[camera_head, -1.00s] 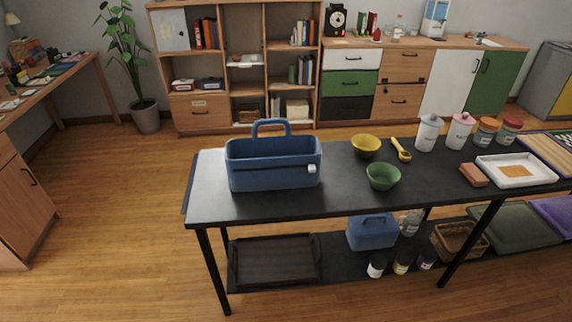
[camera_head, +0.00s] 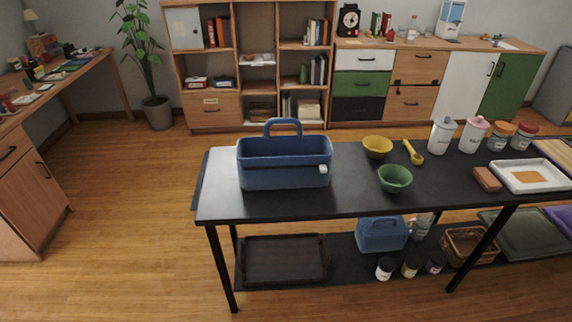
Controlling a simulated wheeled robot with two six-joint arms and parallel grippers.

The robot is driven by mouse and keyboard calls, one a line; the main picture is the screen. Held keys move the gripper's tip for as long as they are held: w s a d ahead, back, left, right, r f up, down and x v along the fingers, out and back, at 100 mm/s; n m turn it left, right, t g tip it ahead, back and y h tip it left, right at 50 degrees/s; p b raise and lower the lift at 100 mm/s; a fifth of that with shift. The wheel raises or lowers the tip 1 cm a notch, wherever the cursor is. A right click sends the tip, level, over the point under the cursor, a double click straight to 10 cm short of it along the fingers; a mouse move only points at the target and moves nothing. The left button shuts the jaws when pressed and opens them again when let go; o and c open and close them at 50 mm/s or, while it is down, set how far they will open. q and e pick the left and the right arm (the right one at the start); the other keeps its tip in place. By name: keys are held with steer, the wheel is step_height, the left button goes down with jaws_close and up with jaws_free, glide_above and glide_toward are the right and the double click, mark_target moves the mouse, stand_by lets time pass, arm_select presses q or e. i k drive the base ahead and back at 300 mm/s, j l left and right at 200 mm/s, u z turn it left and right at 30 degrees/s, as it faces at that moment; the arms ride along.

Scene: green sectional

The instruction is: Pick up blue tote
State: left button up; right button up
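The blue tote (camera_head: 284,176) is an open blue bin with an upright loop handle. It stands on the left part of the black table (camera_head: 340,197). A small white tag or block shows at its front right corner. Its inside is mostly hidden by its front wall. A smaller blue container (camera_head: 381,236) with a handle sits on the shelf under the table. Neither of my grippers is in view.
Right of the tote are a yellow bowl (camera_head: 377,147), a green bowl (camera_head: 395,179), a yellow scoop (camera_head: 413,153), a brown block (camera_head: 487,179), a white tray (camera_head: 523,188) and several jars. A dark tray (camera_head: 284,260) lies below. Floor is clear at left.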

mark_target(267, 162)
steer(key=i+l, duration=0.1)
steer(key=i, duration=0.5)
steer(key=i+l+u, duration=0.15)
steer(key=i, duration=0.5)
